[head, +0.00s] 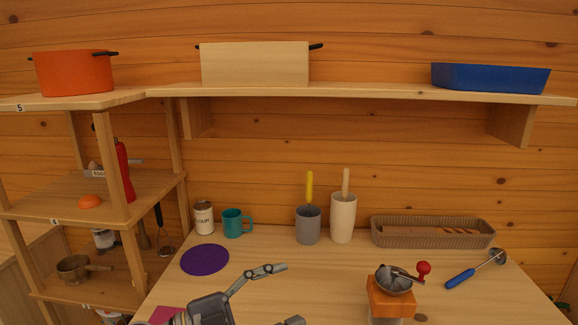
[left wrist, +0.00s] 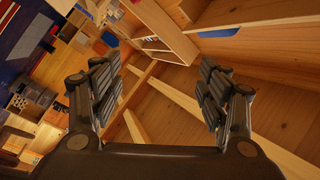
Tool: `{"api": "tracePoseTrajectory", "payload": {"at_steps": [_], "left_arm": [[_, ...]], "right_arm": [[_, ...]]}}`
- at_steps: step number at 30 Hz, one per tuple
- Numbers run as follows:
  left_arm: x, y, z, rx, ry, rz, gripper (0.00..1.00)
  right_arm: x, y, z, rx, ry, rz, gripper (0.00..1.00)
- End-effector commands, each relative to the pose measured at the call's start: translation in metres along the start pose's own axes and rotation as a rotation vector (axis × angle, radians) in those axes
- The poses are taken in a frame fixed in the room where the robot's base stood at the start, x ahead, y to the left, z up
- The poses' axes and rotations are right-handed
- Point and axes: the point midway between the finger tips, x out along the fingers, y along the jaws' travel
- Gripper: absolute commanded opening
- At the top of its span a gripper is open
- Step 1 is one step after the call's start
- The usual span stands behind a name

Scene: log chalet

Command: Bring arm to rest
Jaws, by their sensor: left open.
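My left gripper (head: 293,294) is at the bottom of the head view, over the front of the wooden table (head: 330,275). Its fingers are spread wide, with nothing between them. In the left wrist view the same gripper (left wrist: 160,75) shows two dark padded fingers far apart, with wooden floor or boards behind the gap. The lower part of the left arm is cut off by the frame edge. My right gripper does not show.
A purple mat (head: 205,260) lies left of the gripper and a grinder with a red knob (head: 390,296) stands right. Cups, utensil holders and a basket (head: 432,246) line the back. A wooden rack (head: 60,205) stands left; a shelf (head: 365,92) spans the wall.

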Motion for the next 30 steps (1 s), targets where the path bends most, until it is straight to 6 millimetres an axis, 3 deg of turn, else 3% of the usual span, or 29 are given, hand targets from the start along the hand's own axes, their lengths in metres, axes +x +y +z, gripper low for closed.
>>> {"api": "tracePoseTrajectory", "payload": {"at_steps": [4,8,11,14,17,22,26,30], "left_arm": [[-0.016,-0.04,-0.007,-0.074,-0.009,-0.338,0.69],[-0.05,-0.066,0.011,-0.165,-0.112,-0.603,0.69],[-0.084,-0.07,0.036,-0.253,-0.245,-0.771,0.69],[-0.122,-0.057,0.067,-0.357,-0.415,-0.898,0.69],[-0.16,-0.028,0.096,-0.474,-0.614,-0.976,0.69],[-0.22,0.057,0.13,-0.699,-0.985,-0.977,0.69],[-0.254,0.135,0.13,-0.871,-1.244,-0.87,0.69],[-0.276,0.205,0.113,-1.02,-1.441,-0.707,0.69]], "right_arm": [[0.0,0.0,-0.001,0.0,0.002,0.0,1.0],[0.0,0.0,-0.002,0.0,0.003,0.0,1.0],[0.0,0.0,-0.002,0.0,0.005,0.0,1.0],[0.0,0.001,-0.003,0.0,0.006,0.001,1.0],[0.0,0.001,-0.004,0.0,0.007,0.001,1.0],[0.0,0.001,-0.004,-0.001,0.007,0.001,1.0],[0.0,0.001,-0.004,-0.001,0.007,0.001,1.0],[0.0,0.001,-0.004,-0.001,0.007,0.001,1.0]]}}
